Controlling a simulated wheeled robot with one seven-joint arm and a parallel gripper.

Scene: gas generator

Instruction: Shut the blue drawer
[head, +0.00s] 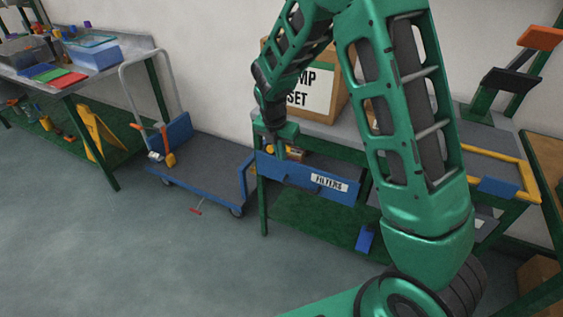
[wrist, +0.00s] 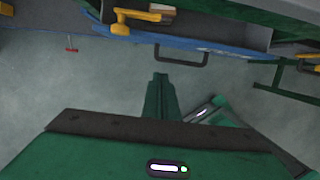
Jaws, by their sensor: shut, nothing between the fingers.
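The blue drawer (head: 300,177), labelled FILTERS, is pulled out from the green bench, and yellow items show inside it. In the wrist view its blue front (wrist: 225,47) crosses the top, with a dark bar handle (wrist: 182,62) on it. My gripper (head: 280,155) points down at the drawer's left part in the head view. In the wrist view my gripper's fingers (wrist: 160,76) are together, empty, just below the handle in the picture. I cannot tell whether they touch the drawer front.
A blue flatbed trolley (head: 205,170) stands left of the bench. A cardboard box (head: 335,95) sits on the bench top. A small blue item (head: 364,239) lies on the green lower shelf (head: 310,222). The floor in front is largely clear, with a small red item (head: 196,211).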

